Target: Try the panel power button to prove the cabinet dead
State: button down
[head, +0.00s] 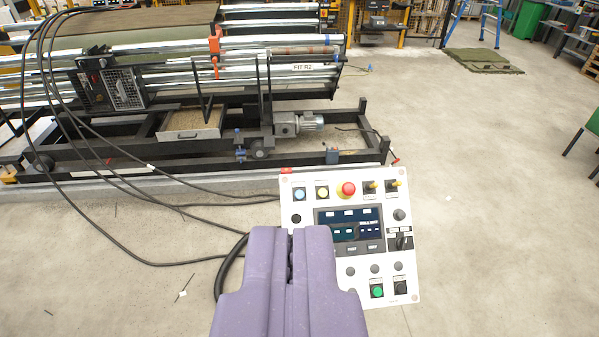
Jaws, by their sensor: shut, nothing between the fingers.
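The control panel (405,271) is a pale plate facing me, slightly tilted in the picture, just beyond my gripper. A green button (377,291) sits low on it, with a black control (400,287) to its right. A red mushroom button (346,189) on a yellow collar is near the top, beside blue and yellow round buttons. A dark screen (347,217) with small bluish displays is in the middle. Labels are too small to tell which is the power button. My purple gripper (290,232) is shut and empty, covering the panel's lower left; contact cannot be told.
A roller machine (150,140) with a dark frame stands behind at the left. Black cables (120,185) loop from it across the floor toward the panel. Concrete floor (490,200) is clear at the right. A green chair (590,130) is at the right edge.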

aim_at(323, 192)
jog(key=i+l+u, duration=0.35)
jog(key=i, duration=0.25)
jog(key=i+l+u, duration=0.35)
jog(key=i+l, duration=0.15)
jog(key=l, duration=0.25)
